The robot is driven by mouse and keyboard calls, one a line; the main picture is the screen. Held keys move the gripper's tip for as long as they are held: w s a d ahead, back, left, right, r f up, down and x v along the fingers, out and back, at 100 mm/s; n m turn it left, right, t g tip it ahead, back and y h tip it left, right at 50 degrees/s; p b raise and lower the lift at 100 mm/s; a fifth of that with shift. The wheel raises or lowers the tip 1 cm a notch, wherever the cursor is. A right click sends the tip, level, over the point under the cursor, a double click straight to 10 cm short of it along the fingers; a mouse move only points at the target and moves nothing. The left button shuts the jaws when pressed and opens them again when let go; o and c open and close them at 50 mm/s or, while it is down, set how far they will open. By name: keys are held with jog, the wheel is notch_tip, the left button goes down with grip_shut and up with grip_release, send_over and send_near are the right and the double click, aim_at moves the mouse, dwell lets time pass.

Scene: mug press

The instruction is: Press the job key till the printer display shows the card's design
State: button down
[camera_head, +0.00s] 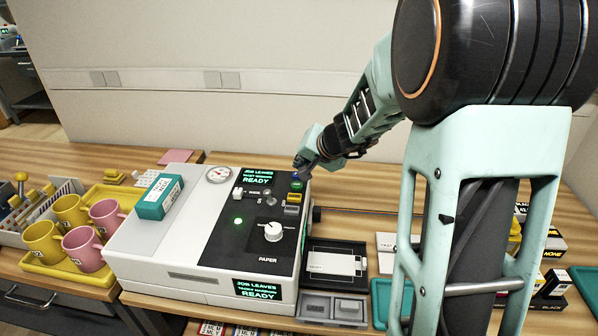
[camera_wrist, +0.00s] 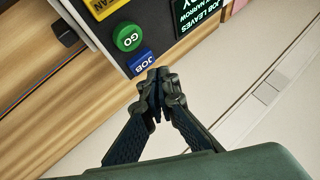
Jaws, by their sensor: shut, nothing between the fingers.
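The printer (camera_head: 150,240) is white with a black top panel. Its upper display (camera_head: 258,177) reads JOB LEAVES, a small second line ending in NARROW, and READY; the display (camera_wrist: 197,12) is partly cut off in the wrist view. The front display (camera_head: 258,289) shows the same job. The blue JOB key (camera_wrist: 141,62) lies beside the green GO key (camera_wrist: 127,39). My gripper (camera_wrist: 158,78) is shut and empty, its tips right at the JOB key's edge; contact cannot be told. A white card (camera_head: 333,262) lies in a dark tray; its small print is unclear.
A teal box (camera_head: 159,196) lies on the printer's left top. Yellow and pink mugs (camera_head: 83,249) stand in a yellow tray (camera_head: 66,279) at left. Boxes (camera_head: 548,248) stand at right.

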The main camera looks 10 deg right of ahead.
jog(key=shift+r, duration=0.15)
notch_tip(320, 180, up, 5)
jog(key=p, duration=0.4)
dwell(0.9)
